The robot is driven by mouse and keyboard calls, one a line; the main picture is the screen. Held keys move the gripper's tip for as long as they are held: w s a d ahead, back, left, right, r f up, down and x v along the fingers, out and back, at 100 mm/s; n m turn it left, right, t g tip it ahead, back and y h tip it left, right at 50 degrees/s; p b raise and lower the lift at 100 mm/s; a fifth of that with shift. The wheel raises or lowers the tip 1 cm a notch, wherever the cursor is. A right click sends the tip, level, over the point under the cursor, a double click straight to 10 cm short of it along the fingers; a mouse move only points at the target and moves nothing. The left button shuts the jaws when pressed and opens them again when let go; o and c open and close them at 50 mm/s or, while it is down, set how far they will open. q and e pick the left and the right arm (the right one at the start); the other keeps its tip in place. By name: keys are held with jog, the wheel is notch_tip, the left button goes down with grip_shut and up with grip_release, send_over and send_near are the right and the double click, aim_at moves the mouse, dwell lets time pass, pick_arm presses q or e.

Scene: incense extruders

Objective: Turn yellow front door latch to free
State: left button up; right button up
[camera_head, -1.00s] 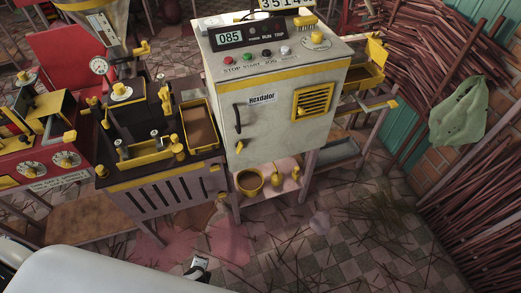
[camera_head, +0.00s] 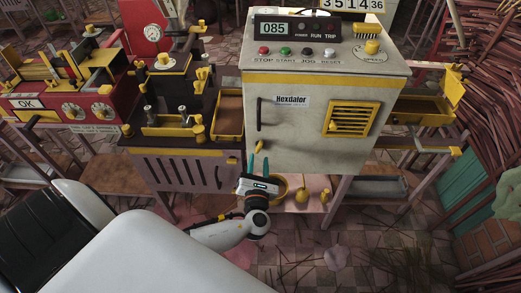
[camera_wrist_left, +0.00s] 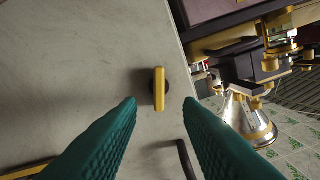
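The yellow front door latch (camera_head: 260,146) is a small bar on the lower front of the white Hexdalor cabinet door (camera_head: 290,128). In the left wrist view the latch (camera_wrist_left: 159,89) stands upright in the picture on a dark round base. My left gripper (camera_head: 258,162) is in front of the cabinet, just below the latch in the head view. Its two teal fingers are open and empty. In the left wrist view the latch lies between and beyond the fingertips (camera_wrist_left: 160,106), apart from both. My right gripper is not in view.
A dark door handle (camera_head: 260,114) and a yellow vent (camera_head: 352,119) are on the same door. A shelf below holds a yellow bowl (camera_head: 280,187) and small yellow items. A black and yellow machine (camera_head: 175,95) stands left.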

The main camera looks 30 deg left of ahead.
aim_at(260, 149)
pick_arm(q)
jog(key=x, duration=0.5)
jog(key=shift+w, duration=0.15)
grip_shut()
